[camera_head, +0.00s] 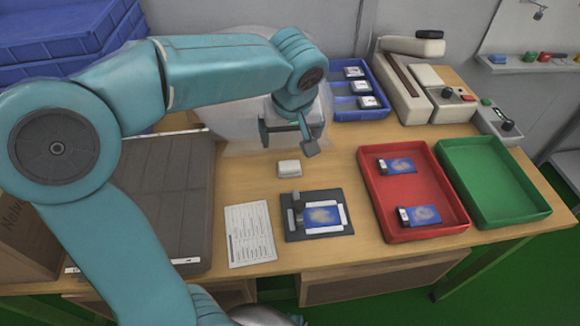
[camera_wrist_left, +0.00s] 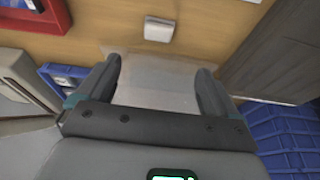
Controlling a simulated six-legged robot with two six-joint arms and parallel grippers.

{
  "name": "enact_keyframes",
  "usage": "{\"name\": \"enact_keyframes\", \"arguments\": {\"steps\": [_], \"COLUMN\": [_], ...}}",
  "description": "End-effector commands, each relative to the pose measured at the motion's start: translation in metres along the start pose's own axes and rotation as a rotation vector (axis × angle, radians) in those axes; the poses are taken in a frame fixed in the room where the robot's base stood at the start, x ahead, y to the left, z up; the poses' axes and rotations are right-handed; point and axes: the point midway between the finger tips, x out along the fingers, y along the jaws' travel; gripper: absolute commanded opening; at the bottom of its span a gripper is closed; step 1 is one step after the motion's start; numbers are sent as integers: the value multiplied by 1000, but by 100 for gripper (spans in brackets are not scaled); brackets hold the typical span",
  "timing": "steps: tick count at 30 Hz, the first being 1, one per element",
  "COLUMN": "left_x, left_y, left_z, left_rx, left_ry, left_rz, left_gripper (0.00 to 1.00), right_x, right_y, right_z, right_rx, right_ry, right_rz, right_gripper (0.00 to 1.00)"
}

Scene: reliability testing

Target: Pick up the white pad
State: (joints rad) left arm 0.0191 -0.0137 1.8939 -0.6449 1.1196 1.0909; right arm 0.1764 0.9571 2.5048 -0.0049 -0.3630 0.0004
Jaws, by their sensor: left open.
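The white pad (camera_head: 289,168) is a small pale block lying on the wooden table, below my left gripper in the head view. It also shows in the left wrist view (camera_wrist_left: 159,29), at the top centre, beyond the fingertips. My left gripper (camera_head: 290,133) is open and empty above the table, behind the pad and apart from it. In the left wrist view its two fingers (camera_wrist_left: 160,80) stand wide apart with a translucent sheet behind them. My right gripper is not in view.
In front of the pad is a dark fixture (camera_head: 290,224) with a blue card, beside a paper sheet (camera_head: 262,258). A red tray (camera_head: 375,198) and an empty green tray (camera_head: 480,207) stand right. A blue bin (camera_head: 348,116) is behind. Bare table surrounds the pad.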

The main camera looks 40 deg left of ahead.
Motion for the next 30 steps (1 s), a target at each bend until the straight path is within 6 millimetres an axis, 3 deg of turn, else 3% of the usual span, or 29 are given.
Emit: {"name": "enact_keyframes", "arguments": {"steps": [3,9,17,24,30], "left_x": [31,74,98,136,147], "left_y": [-1,0,1,4,4], "left_z": [4,5,3,2,1], "left_rx": [1,2,1,1,1], "left_ry": [-5,-5,-3,-4,-3], "left_rz": [-7,-4,-2,-3,0], "left_gripper": [94,94,94,94,94], "right_x": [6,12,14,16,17], "right_y": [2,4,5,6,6], "right_z": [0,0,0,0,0], "right_rx": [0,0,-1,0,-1], "right_ry": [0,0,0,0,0], "right_rz": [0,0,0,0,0], "right_gripper": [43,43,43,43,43]}}
